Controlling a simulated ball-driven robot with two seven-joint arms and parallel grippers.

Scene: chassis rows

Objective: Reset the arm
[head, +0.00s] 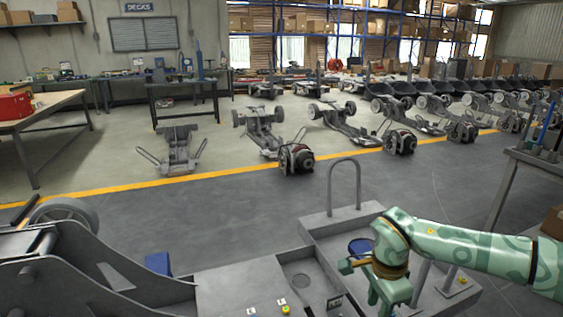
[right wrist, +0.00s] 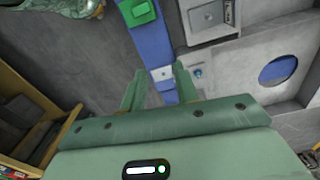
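My right arm comes in from the right in the head view, pale green with darker patches. It is bent at the elbow, and its lower part (head: 388,285) hangs over the grey metal platform (head: 325,222). In the right wrist view my right gripper (right wrist: 158,74) has its two green fingers apart. Nothing is held between them; grey floor and a blue strip show behind the gap. My left gripper is not in view in the head view.
Close by stand the platform's looped rail (head: 343,163) and a grey frame with a wheel (head: 65,214). A metal stand (head: 510,185) is at the right. Beyond a yellow floor line (head: 130,188) several chassis (head: 265,132) stand in rows.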

